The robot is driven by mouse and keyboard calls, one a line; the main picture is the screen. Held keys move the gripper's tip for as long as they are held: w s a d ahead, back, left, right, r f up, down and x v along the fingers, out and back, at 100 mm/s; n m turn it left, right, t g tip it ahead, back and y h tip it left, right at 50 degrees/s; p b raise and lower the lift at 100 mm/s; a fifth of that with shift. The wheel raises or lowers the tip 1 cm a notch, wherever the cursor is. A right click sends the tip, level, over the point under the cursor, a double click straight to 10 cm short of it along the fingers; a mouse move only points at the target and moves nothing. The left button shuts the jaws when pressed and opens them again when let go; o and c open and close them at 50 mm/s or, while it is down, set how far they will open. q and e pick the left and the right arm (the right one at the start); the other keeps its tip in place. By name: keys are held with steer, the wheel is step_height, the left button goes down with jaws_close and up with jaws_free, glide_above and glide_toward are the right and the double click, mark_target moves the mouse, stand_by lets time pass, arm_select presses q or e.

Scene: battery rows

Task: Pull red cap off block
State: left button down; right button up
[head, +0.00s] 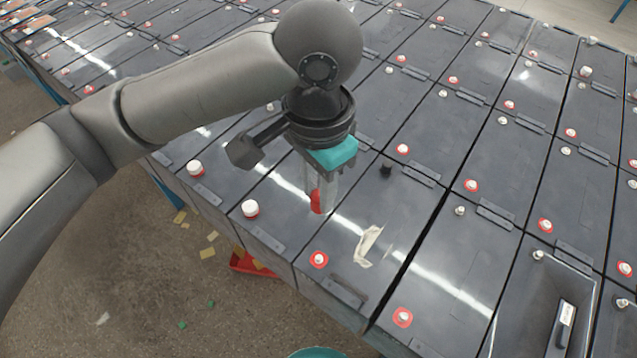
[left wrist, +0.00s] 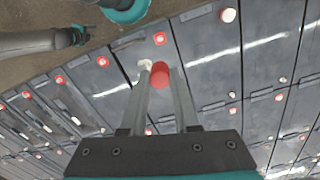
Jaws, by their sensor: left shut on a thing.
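The red cap (head: 315,202) is between the fingertips of my left gripper (head: 320,195), over the top of a dark grey battery block. The gripper is shut on the cap. In the left wrist view the red cap (left wrist: 159,73) also sits between the ends of the two long fingers. The fingers partly cover the cap in the head view. I cannot tell whether it touches the block below. A grey arm (left wrist: 38,42), likely my right one, shows in the left wrist view; its gripper end (left wrist: 76,36) is too small to read.
Rows of dark battery blocks fill the table, with red-and-white terminals such as this one (head: 318,259). White caps (head: 250,208) stand left of the gripper. A torn pale scrap (head: 367,245) lies right of it. A red tray (head: 245,262) is on the floor below the table edge.

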mark_target(318, 195)
arm_select(q)
steer(key=shift+r+p, duration=0.6)
steer(key=shift+p, duration=0.05)
steer(key=shift+r+p, duration=0.8)
steer(key=shift+r, duration=0.45)
steer(key=shift+f, duration=0.15)
